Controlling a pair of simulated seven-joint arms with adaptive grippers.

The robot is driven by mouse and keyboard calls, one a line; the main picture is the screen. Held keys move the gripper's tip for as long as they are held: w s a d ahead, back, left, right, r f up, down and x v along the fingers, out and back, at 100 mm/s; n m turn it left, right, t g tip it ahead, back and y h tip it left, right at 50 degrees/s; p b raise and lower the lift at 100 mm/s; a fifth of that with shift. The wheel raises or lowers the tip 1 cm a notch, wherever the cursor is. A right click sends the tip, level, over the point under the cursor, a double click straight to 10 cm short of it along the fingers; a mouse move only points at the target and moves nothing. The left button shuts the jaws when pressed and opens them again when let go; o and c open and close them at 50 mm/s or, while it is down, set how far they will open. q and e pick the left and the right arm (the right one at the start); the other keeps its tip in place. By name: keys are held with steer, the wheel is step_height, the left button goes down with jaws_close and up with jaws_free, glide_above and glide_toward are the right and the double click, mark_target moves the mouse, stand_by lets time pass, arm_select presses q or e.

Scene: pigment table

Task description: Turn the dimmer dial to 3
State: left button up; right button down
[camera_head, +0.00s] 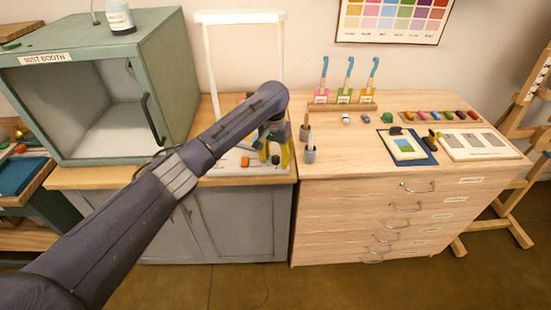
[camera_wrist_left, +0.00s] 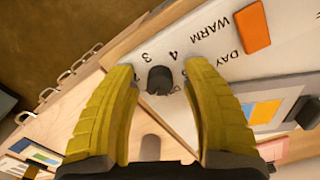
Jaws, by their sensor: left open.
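The dimmer dial (camera_wrist_left: 160,80) is a small dark knob on a white panel (camera_wrist_left: 180,38) printed with 3, 4, WARM and DAY. In the left wrist view the 3 and 4 stand just above the dial; I cannot make out which mark it points to. My left gripper (camera_wrist_left: 161,72) is open, with one yellow finger on each side of the dial and gaps between fingers and knob. In the head view the left gripper (camera_head: 275,154) reaches down over the panel's right part and partly hides the dial.
An orange switch (camera_head: 245,161) sits left of the dial on the panel. A white frame (camera_head: 207,65) rises behind it. A green booth (camera_head: 90,50) stands to the left.

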arm_select(q)
jaws_close()
stand_by(0.4)
